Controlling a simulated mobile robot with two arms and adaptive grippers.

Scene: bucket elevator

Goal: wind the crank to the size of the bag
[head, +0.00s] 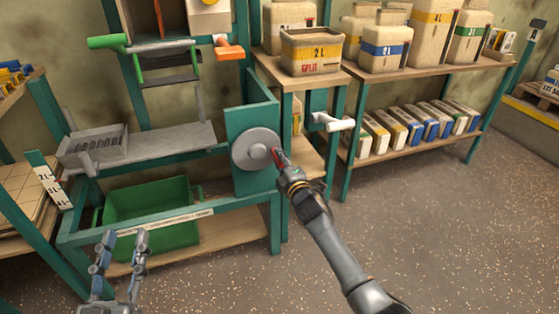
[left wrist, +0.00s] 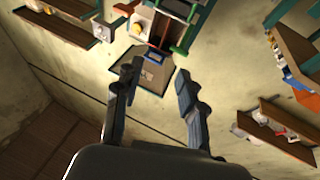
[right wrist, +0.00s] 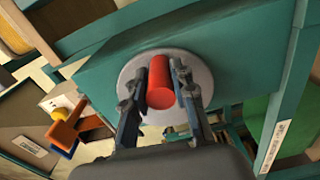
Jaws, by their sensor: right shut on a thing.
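The crank is a grey disc (head: 250,150) on the green side panel of the machine, with a red handle (right wrist: 160,80) sticking out from it. My right gripper (head: 278,157) is at the disc's right edge in the head view. In the right wrist view its fingers (right wrist: 162,92) are closed on both sides of the red handle. My left gripper (head: 122,240) is open and empty in front of the machine, low at the left. The bag is hard to identify; a tan bag-like container marked 2L and SPLIT (head: 312,52) stands on the stand right of the machine.
A green bin (head: 150,215) sits low in the machine frame. A metal tray (head: 95,145) is at its left, near a scale marked 2L and 1L (head: 48,180). Green (head: 107,41), orange (head: 229,50) and white (head: 335,122) handles stick out. Shelves of bags stand right; the floor there is clear.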

